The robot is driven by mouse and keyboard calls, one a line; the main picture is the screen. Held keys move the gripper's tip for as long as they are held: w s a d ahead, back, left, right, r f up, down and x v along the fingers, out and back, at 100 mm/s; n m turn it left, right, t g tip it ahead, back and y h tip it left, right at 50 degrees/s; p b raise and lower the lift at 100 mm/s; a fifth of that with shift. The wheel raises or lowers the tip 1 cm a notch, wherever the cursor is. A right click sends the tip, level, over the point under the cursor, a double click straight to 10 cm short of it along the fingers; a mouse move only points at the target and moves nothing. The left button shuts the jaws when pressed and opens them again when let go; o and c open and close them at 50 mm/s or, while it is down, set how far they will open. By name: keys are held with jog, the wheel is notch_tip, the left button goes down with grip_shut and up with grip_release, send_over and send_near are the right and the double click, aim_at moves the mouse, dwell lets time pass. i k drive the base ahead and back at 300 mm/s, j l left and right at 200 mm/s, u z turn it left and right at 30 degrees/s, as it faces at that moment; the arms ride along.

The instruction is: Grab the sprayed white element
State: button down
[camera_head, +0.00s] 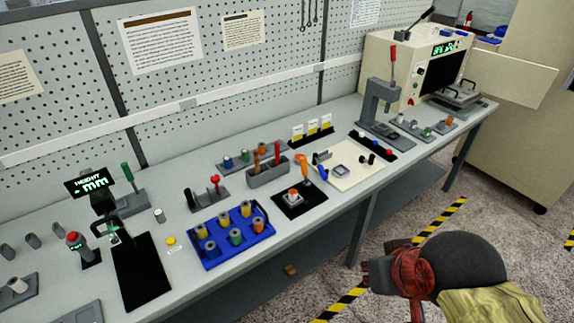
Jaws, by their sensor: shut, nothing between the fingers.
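Several small whitish pieces could be the sprayed white element; I cannot tell which. One small pale cylinder (159,215) stands upright on the bench, left of the blue tray. Another pale cylinder (18,285) lies tilted on a grey holder at the lower left. My gripper (367,272) is at the lower right, in front of the bench edge and away from all of these. It is shut and empty.
The long grey bench (335,213) is crowded. A blue tray (232,254) holds several coloured spools. A black mat (141,272) lies left of it. A lever press (378,105) and a cream oven (400,62) with its door open stand at the right. The floor in front is mostly clear.

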aim_at(293, 192)
jog(key=j+z, duration=0.4)
jog(key=i+j+z, duration=0.1)
jog(key=z, duration=0.3)
jog(key=j+z, duration=0.45)
jog(key=k+l, duration=0.05)
